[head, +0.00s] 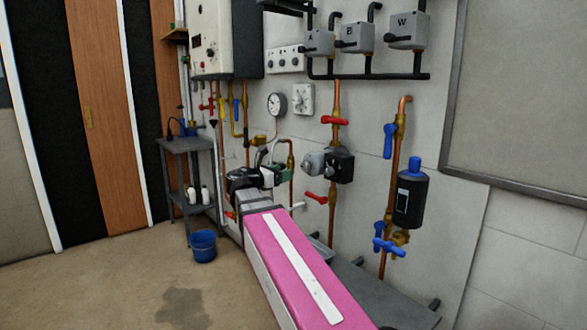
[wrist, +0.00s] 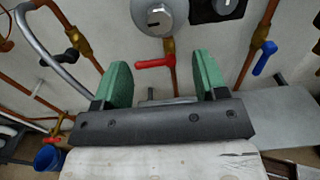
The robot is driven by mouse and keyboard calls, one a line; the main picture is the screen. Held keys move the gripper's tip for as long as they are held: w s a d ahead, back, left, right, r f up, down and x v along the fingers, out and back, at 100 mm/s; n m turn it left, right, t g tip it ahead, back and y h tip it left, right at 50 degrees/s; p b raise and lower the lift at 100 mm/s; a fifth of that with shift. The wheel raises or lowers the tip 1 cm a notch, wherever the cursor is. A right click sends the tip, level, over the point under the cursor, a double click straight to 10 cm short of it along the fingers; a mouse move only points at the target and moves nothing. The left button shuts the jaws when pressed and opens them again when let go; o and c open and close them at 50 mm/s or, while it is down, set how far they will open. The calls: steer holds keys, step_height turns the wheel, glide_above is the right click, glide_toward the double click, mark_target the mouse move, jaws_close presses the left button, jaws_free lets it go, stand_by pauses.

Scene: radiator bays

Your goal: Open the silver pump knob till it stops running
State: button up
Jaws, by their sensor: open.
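The silver pump knob (head: 314,161) is on the pipework at mid-height on the wall, beside a black pump box (head: 339,164). In the wrist view a round silver face (wrist: 160,14), seemingly this pump part, is cut by the top edge, with the black box (wrist: 214,8) to its right. My gripper (head: 273,176) is left of the knob and apart from it in the head view. In the wrist view my gripper (wrist: 161,83) has its green fingers wide apart with nothing held. The knob is beyond the fingertips.
A red lever (wrist: 156,63) is on the pipe below the silver face; a blue lever (wrist: 265,58) is to the right. A black canister (head: 410,199) hangs on the right pipe. A grey shelf (head: 185,147) and blue bucket (head: 203,246) stand left. The left foreground floor is clear.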

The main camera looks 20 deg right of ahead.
mark_target(303, 167)
steer(key=x, duration=1)
steer(key=shift+w+d, duration=0.15)
steer(key=shift+d, duration=0.15)
steer(key=c, duration=0.9)
